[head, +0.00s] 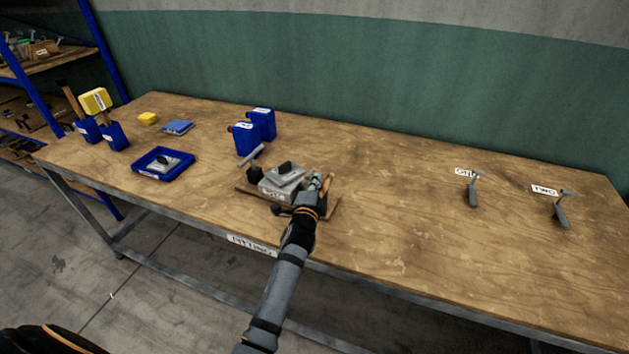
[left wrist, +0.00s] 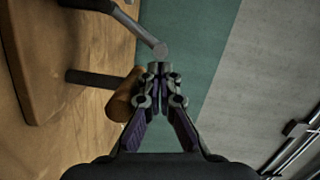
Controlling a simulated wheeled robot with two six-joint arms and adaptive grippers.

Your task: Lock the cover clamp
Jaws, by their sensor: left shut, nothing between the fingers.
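The press fixture sits on a wooden baseboard (head: 250,189) near the table's front edge, with a grey block and a cover (head: 285,175) with a black knob on top. A grey lever (head: 251,156) stands at its left. My left gripper (head: 318,183) is at the fixture's right side, where clamp parts are partly hidden by it. In the left wrist view my fingertips (left wrist: 159,72) are together and empty. A brown grip (left wrist: 124,96) on a dark rod is just beside them, and a grey bar with a round end (left wrist: 140,32) is just ahead. I cannot tell whether they touch.
Two blue bottles (head: 246,138) stand behind the fixture. A blue tray (head: 146,171) holding a grey plate lies to the left. Two T-handled tools (head: 473,191) (head: 561,212) stand at the right by labels. The table between them and the fixture is clear.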

